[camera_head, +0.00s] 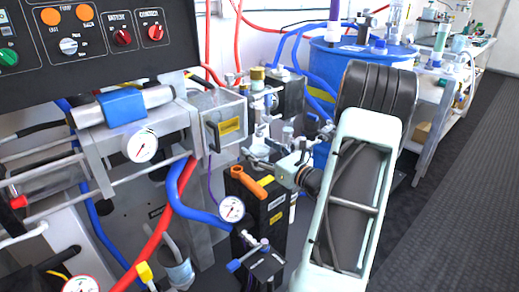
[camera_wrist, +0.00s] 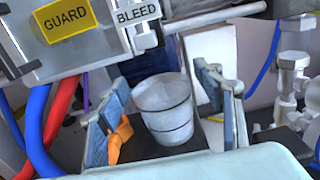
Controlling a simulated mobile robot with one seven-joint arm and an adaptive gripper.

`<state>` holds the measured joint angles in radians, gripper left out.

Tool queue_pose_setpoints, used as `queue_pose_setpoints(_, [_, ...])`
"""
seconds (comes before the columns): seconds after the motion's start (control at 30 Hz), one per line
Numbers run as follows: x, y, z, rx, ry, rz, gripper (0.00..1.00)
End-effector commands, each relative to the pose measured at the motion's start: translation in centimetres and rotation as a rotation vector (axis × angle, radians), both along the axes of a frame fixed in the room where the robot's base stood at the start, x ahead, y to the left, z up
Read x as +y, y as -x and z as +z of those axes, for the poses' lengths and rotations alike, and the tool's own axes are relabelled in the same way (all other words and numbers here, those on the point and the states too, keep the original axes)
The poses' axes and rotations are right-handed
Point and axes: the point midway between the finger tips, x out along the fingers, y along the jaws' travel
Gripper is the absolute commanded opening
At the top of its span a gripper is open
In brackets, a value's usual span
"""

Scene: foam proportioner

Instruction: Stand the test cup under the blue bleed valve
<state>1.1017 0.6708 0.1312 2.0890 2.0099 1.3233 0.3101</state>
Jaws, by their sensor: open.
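The test cup (camera_wrist: 165,112), a pale grey, see-through tapered cup with dark bands, is in the middle of the wrist view. My gripper (camera_wrist: 163,88) is open, with one blue-padded finger on each side of the cup. A gap shows on the cup's right; contact on the left cannot be told. The cup appears upright over a dark surface, but its base contact is unclear. A BLEED label (camera_wrist: 138,11) is at the top of the wrist view, beyond the cup. The blue bleed valve itself cannot be picked out with certainty. In the head view, my gripper (camera_head: 265,156) is small and partly hidden.
An orange handle (camera_wrist: 121,138) lies close beside the left finger; it also tops a black box in the head view (camera_head: 250,182). A guard box (camera_head: 226,120) stands left of my gripper. Blue and red hoses crowd the left. A blue drum (camera_head: 345,60) stands behind my arm.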

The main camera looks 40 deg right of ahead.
Motion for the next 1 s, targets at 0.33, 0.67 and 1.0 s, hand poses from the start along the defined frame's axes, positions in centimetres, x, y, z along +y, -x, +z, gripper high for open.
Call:
queue_pose_setpoints(0.33, [-0.6,6.5,0.4,0.001,-0.002,-0.005,0.61])
queue_pose_setpoints(0.67, [-0.9,11.5,0.2,0.0,0.0,-0.002,0.61])
queue_pose_setpoints(1.0, [-0.9,12.0,0.1,0.0,0.0,0.0,0.61])
